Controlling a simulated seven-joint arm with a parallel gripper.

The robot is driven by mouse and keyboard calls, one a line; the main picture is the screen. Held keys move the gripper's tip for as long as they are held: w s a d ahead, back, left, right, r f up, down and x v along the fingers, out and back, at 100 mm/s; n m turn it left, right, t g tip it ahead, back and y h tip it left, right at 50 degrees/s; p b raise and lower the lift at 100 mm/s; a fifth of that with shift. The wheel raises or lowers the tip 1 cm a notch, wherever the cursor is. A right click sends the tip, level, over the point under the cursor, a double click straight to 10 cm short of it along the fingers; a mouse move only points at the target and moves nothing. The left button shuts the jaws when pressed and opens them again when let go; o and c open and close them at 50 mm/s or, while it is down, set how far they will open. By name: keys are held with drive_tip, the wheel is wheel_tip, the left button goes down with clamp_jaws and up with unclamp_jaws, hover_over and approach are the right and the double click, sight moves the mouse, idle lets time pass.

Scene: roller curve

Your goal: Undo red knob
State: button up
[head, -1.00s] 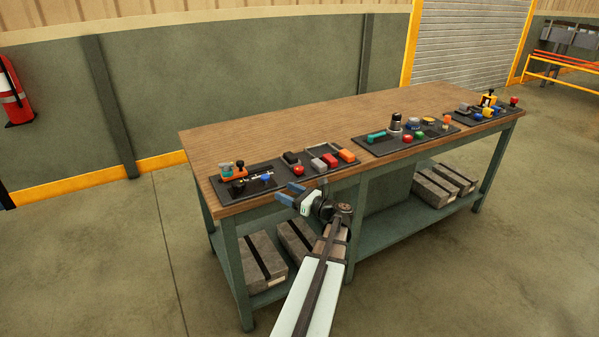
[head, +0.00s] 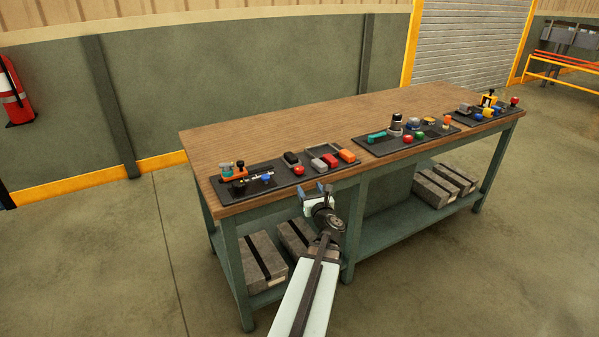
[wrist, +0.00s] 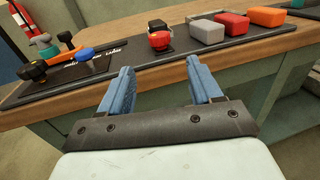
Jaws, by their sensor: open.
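A red knob (head: 299,169) sits on the black left panel (head: 283,176) near the front edge of the wooden bench. In the wrist view the red knob (wrist: 160,41) is ahead of my gripper, between the lines of the two fingers and apart from them. My gripper (head: 315,190) is open and empty, just off the bench's front edge, with its blue fingers toward the panel. The fingers (wrist: 158,76) show clear space between them. Other small red controls stand on the middle panel (head: 406,139) and at the far right end (head: 514,101).
A black block (head: 291,158) is behind the knob. Grey (wrist: 206,31), red (wrist: 232,25) and orange (wrist: 267,16) blocks lie to its right. A blue knob (wrist: 85,54) and an orange lever (wrist: 65,50) are to its left. The bench top (head: 260,136) behind is clear.

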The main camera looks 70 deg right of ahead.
sight(301, 173)
drive_tip(key=x, duration=1.2)
drive_tip(key=shift+w+d, duration=0.2)
drive_tip(key=shift+d, duration=0.15)
drive_tip(key=c, duration=1)
drive_tip(key=shift+s, duration=0.1)
drive_tip(key=shift+c, duration=0.2)
